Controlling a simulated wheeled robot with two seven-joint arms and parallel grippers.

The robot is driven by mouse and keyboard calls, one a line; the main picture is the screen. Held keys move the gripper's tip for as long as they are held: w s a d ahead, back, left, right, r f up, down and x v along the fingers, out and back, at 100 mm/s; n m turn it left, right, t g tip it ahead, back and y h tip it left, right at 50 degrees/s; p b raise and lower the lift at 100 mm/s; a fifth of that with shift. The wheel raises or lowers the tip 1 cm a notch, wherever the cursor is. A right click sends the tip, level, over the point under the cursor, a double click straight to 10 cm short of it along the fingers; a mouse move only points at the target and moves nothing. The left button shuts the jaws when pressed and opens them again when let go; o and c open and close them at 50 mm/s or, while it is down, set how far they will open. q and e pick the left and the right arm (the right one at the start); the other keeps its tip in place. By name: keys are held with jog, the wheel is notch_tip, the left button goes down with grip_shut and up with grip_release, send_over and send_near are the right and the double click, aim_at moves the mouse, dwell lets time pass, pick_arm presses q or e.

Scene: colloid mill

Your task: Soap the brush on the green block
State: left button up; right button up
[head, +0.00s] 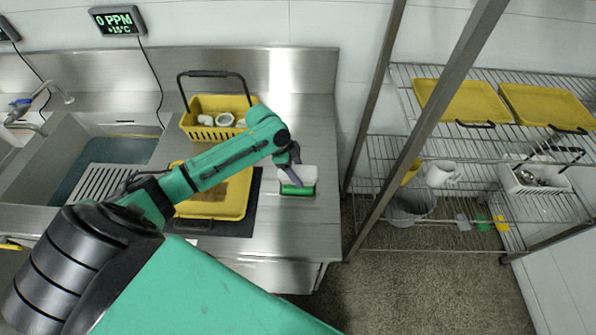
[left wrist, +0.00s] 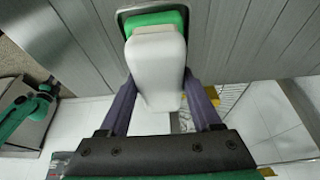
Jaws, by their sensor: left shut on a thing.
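My left gripper (head: 290,173) reaches over the counter from the left. It is shut on a white brush (left wrist: 158,75), with one finger on each side of its body in the left wrist view (left wrist: 160,90). A paler band at the brush's far end faces the green block (left wrist: 155,19). The block lies in a shallow grey dish (left wrist: 121,17). In the head view the green block (head: 297,189) shows just below the white brush (head: 307,173). The brush's end overlaps the block in view; I cannot tell whether they touch. My right gripper is not in view.
Left of the block, a yellow tray (head: 236,206) lies on a dark mat (head: 257,185). A yellow basket (head: 199,101) with white items stands behind. A sink (head: 25,165) is at the left. A wire rack (head: 380,155) with yellow trays stands right, beyond the counter's edge.

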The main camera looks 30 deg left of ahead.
aim_at(305, 171)
pick_arm(q)
jog(key=shift+f, duration=0.4)
jog(key=shift+s, duration=0.1)
dwell(1.5)
notch_tip(305, 171, up, 3)
jog(key=shift+f+p, duration=0.15)
jog(key=shift+p, duration=0.95)
jog(key=shift+r, duration=2.15)
jog(key=shift+f, duration=0.1)
